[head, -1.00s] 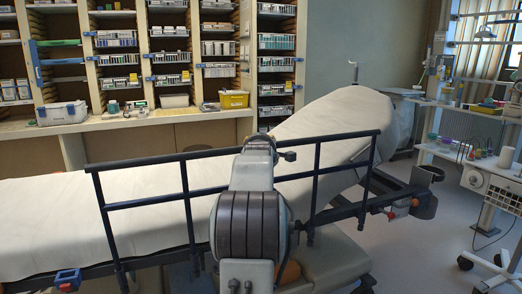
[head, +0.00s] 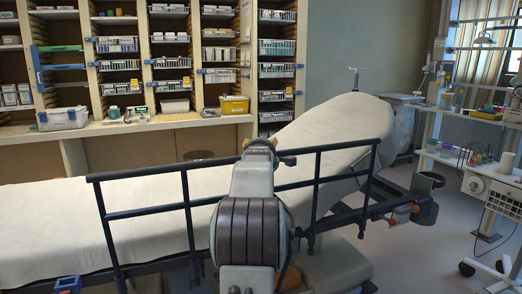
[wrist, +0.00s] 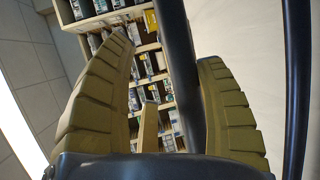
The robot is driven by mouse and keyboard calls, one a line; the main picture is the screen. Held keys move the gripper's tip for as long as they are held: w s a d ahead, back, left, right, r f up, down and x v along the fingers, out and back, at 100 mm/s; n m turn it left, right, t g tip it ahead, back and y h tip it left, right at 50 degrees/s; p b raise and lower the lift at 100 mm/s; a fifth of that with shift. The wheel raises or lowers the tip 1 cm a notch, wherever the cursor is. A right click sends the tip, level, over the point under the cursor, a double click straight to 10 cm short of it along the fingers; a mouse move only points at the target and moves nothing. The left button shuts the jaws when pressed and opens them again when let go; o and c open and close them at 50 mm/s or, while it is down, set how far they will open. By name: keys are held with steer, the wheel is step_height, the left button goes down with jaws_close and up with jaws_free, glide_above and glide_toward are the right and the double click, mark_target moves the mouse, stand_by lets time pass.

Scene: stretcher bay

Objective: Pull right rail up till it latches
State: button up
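The dark blue side rail (head: 348,144) stands along the near side of the stretcher (head: 50,222), its top bar above the white mattress. Its posts lean slightly; I cannot tell whether it is latched. My gripper (head: 263,145) is at the middle of the top bar, partly hidden behind my own arm. In the wrist view my gripper (wrist: 166,54) has its two tan fingers spread, with a dark rail bar (wrist: 178,70) running between them. The bar is clear of the left finger and near the right one; contact is unclear.
A shelf unit with bins and a yellow box (head: 234,105) stands behind the stretcher. A white equipment cart (head: 492,185) is at the right. A blue clamp (head: 68,285) sits at the stretcher's lower left. Floor is free between stretcher and cart.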

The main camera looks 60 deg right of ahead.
steer(key=shift+s+a+r, duration=0.1)
steer(key=shift+r, duration=0.1)
steer(key=v, duration=1.1)
steer(key=shift+a, duration=0.35)
steer(key=shift+s, duration=0.1)
steer(key=w+a+f+m+y+p, duration=0.1)
steer(key=w+a+f+y+p, duration=0.15)
steer(key=a, duration=0.75)
steer(key=w+a+f+m+y+p, duration=0.1)
steer(key=w+a+f+y+p, duration=0.2)
steer(key=a, duration=0.6)
steer(key=w+a+f+m+y+p, duration=0.15)
steer(key=a+y, duration=0.25)
steer(key=a, duration=0.6)
steer(key=s+a+f+m+g+y+p, duration=0.1)
steer(key=s+a+f+g+y+p, duration=0.1)
steer(key=s+a, duration=0.5)
steer(key=s+a+f+m+g+y+p, duration=0.2)
steer(key=s+a+f, duration=0.2)
steer(key=s+a, duration=0.3)
steer(key=a, duration=0.4)
steer(key=shift+s+a+f+y+p, duration=0.25)
steer(key=shift+a+f+y+p, duration=0.05)
steer(key=shift+a+y, duration=0.1)
